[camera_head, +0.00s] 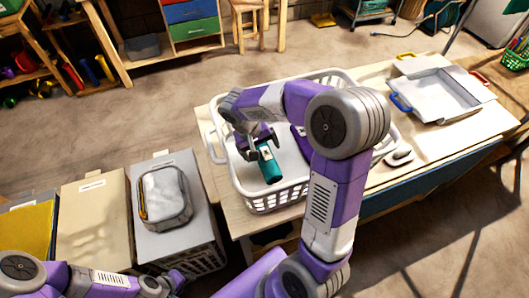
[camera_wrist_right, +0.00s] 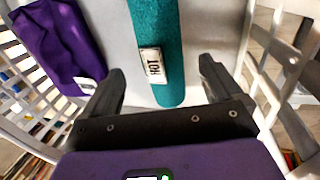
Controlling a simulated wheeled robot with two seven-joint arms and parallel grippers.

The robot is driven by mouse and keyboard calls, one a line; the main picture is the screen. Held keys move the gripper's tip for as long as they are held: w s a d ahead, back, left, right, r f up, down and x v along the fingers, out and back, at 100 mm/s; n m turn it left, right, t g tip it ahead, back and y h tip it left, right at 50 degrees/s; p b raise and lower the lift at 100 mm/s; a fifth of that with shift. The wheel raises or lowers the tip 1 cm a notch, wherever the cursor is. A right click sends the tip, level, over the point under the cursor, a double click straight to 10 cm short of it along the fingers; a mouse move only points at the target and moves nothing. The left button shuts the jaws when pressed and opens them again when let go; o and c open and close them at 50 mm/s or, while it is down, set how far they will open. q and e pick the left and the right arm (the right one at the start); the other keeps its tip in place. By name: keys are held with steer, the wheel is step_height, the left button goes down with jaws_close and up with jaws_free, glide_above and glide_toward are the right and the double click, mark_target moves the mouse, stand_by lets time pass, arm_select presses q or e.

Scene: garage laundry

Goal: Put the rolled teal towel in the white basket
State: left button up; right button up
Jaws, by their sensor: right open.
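The rolled teal towel (camera_head: 269,167) is inside the white basket (camera_head: 272,201) on the wooden table. My right gripper (camera_head: 259,143) is inside the basket at one end of the towel. Its fingers (camera_wrist_right: 160,90) are spread on both sides of the towel with gaps. I cannot tell whether the towel touches the basket floor. My left gripper (camera_head: 176,280) is low at the left, far from the basket, its jaws unclear.
A folded purple cloth (camera_wrist_right: 62,45) lies in the basket beside the towel.

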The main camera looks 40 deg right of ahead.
steer(key=p+v, duration=0.1)
steer(key=v, duration=0.5)
steer(key=shift+r, duration=0.4)
steer(key=shift+a, duration=0.1)
